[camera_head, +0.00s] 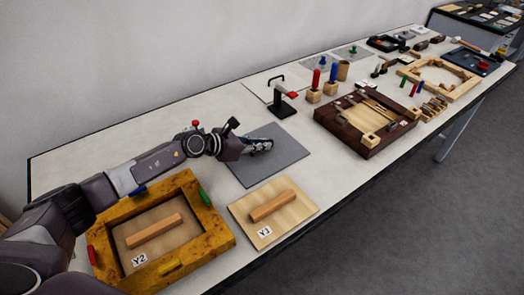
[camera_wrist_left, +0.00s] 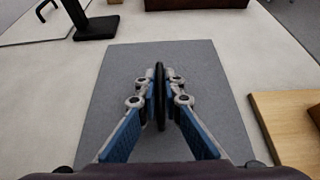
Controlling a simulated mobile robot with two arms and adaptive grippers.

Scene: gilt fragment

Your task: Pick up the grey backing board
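The grey backing board (camera_head: 283,160) is a flat rectangle at mid-table in the head view and appears to lie flat on the white table. It also fills the middle of the left wrist view (camera_wrist_left: 210,75). A narrow black handle (camera_wrist_left: 160,95) stands at its middle. My left gripper (camera_head: 265,145) is over the board. In the left wrist view its fingers (camera_wrist_left: 160,84) are closed in on both sides of the black handle and appear to touch it. The fingers hide part of the handle. My right gripper is not in view.
A wooden board marked Y1 (camera_head: 295,218) lies just in front of the grey board. A yellow wooden frame (camera_head: 218,240) around a board marked Y2 is at near left. A black stand (camera_head: 283,110) is behind. A dark wooden frame (camera_head: 373,150) is to the right.

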